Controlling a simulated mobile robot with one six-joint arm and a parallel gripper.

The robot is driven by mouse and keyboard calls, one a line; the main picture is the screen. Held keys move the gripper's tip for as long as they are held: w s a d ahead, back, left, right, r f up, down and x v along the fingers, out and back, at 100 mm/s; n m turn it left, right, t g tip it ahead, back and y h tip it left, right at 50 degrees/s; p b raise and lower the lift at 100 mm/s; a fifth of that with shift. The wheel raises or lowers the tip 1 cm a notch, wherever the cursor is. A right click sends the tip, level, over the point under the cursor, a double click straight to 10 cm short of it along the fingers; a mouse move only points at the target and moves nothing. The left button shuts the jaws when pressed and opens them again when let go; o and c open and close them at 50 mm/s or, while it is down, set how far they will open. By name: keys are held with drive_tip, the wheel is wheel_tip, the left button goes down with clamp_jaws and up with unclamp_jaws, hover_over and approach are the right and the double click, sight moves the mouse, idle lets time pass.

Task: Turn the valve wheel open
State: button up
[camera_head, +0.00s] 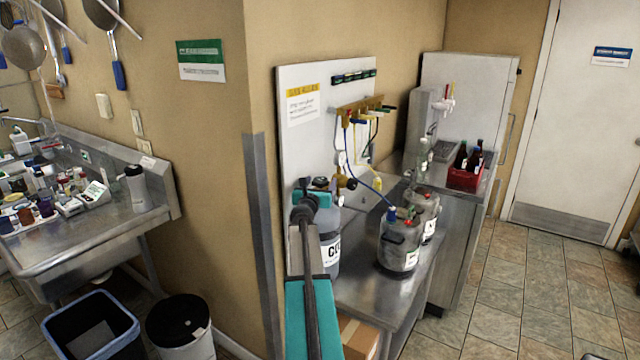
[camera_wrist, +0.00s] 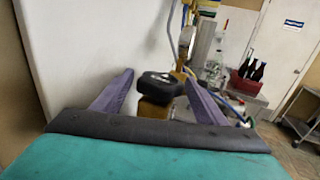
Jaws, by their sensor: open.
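The valve wheel (camera_wrist: 160,85) is a small dark knob on top of a brass-coloured valve body (camera_wrist: 153,108) in the wrist view. My gripper (camera_wrist: 158,88) is open, with one purple finger on each side of the wheel. The wheel shows between the fingers, nearer the right one; I cannot tell whether either finger touches it. In the head view my arm and gripper (camera_head: 308,200) reach up to the grey gas cylinder (camera_head: 328,240), marked with black letters, and hide part of the valve at its top.
The cylinder stands at a white wall panel (camera_head: 300,150) with a blue hose (camera_head: 368,185). Steel kegs (camera_head: 398,250) stand to its right on the steel bench (camera_head: 372,303). A red crate of bottles (camera_head: 464,178) is farther back. The tiled floor (camera_head: 520,275) at right is clear.

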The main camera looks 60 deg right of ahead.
drive_tip(key=shift+d, duration=0.1)
drive_tip(key=c, duration=1)
drive_tip(key=shift+c, duration=0.2)
drive_tip(key=shift+n+t+y, duration=0.5)
drive_tip(key=shift+n+t, duration=0.3)
drive_tip(key=shift+t, duration=0.2)
drive_tip(key=o, duration=1)
drive_tip(key=shift+o, duration=0.2)
drive_tip(key=b+v, duration=0.1)
drive_tip(key=v, duration=1.2)
drive_tip(key=shift+s+a, duration=0.2)
drive_tip(key=shift+a, duration=0.1)
